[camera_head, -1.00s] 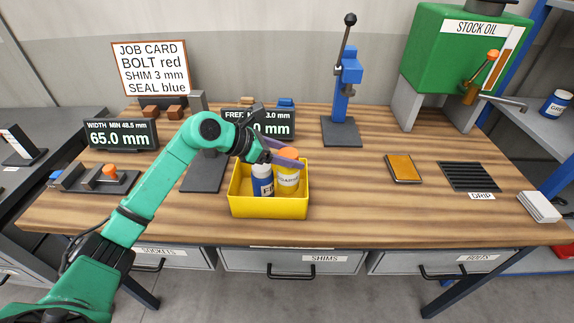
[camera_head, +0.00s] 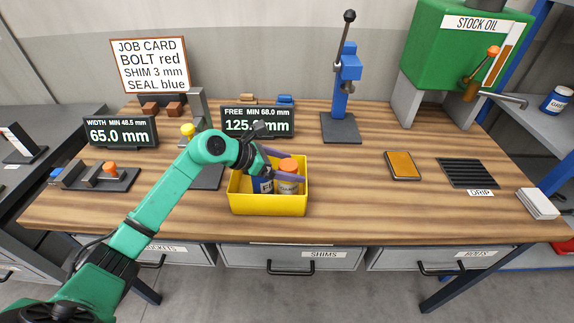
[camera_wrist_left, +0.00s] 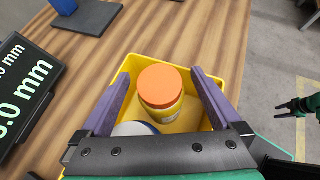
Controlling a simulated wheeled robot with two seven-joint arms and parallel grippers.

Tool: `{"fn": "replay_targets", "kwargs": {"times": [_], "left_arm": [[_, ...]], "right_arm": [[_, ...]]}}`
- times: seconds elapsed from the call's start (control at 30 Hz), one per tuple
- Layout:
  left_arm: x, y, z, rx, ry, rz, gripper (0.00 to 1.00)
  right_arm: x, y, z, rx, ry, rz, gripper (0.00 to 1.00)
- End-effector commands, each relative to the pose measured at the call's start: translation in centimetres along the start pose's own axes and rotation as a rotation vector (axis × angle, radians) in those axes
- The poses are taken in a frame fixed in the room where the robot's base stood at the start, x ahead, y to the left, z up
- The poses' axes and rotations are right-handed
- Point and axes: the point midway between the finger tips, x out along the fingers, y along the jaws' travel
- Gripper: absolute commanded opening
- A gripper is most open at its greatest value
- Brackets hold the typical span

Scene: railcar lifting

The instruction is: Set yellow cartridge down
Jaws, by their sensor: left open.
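The yellow cartridge (camera_head: 287,185) with an orange lid stands upright in the yellow bin (camera_head: 268,207). Its orange lid (camera_wrist_left: 160,86) faces up in the left wrist view. My left gripper (camera_head: 298,167) is open, its purple fingers on either side of the cartridge, with gaps between the fingers and the lid in the left wrist view. A blue and white bottle (camera_head: 263,185) stands beside the cartridge in the bin, partly hidden by my gripper. My right gripper (camera_wrist_left: 283,108) shows small over the floor, too small to tell its state.
The readout (camera_head: 257,123) stands behind my arm, and the 65.0 mm readout (camera_head: 121,132) is at the left. A blue press (camera_head: 342,110) stands at the back. The wooden table is clear right of the bin, up to an orange pad (camera_head: 402,165).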

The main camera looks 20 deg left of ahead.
Motion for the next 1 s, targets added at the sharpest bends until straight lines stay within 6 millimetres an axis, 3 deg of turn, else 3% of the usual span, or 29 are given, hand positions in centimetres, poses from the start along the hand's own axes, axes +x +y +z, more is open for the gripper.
{"fn": "replay_targets", "kwargs": {"times": [0.1, 0.23, 0.63, 0.77, 1.0], "left_arm": [[-0.3, 0.0, 0.4, 0.000, 0.000, 0.000, 0.98], [-2.1, 0.2, -0.1, 0.001, 0.001, 0.004, 0.98], [-11.1, 0.1, -0.2, 0.000, 0.003, 0.002, 0.98], [-12.1, 0.0, 0.2, 0.001, 0.000, 0.000, 0.98], [-12.2, 0.0, 0.3, 0.000, 0.000, 0.000, 0.98]], "right_arm": [[-0.5, 0.0, -0.1, 0.000, 0.001, 0.000, 0.50], [0.7, 0.0, 0.0, 0.001, 0.001, 0.000, 0.50], [4.1, -0.2, 0.3, 0.000, 0.001, -0.001, 0.50], [4.2, -0.2, 0.3, 0.000, 0.001, -0.002, 0.50], [4.0, -0.3, 0.3, 0.000, 0.001, -0.003, 0.50]]}}
